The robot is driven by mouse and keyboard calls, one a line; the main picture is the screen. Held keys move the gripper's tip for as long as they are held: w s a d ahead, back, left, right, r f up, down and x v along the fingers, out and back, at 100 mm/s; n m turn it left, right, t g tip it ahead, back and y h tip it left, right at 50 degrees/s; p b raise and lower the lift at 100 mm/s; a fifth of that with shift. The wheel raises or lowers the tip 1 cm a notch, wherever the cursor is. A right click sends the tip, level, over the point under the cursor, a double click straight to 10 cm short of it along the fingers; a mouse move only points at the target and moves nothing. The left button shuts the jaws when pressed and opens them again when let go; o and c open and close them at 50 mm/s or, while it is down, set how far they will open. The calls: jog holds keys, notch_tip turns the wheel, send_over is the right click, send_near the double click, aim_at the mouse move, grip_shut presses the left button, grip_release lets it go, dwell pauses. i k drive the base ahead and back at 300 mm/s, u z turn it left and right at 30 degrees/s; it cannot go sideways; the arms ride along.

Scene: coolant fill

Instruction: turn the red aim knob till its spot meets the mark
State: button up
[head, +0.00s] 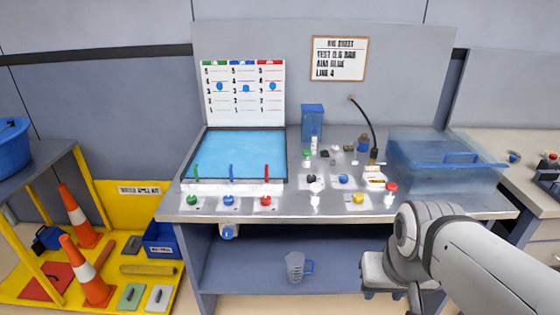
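The red aim knob (266,200) sits on a pale plate at the bench's front edge, below a red nozzle (267,171). A white chart (243,106) behind the blue basin has green, blue and red columns with numbered lines. A blue spot (272,86) shows in its red column, near the upper middle; which line it meets is too small to tell. My gripper (383,292) is low at the front right, below the bench top and well right of the red knob. Its fingers are small and partly hidden, so its opening is unclear.
A blue knob (228,201) and a green knob (191,200) stand left of the red one. A red-capped post (391,188), a yellow knob (358,197) and a clear blue box (442,162) are at right. A measuring jug (295,267) stands on the lower shelf.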

aim_at(265, 201)
jog(key=u, duration=0.45)
jog(key=i, duration=1.2)
jog(key=u, duration=0.85)
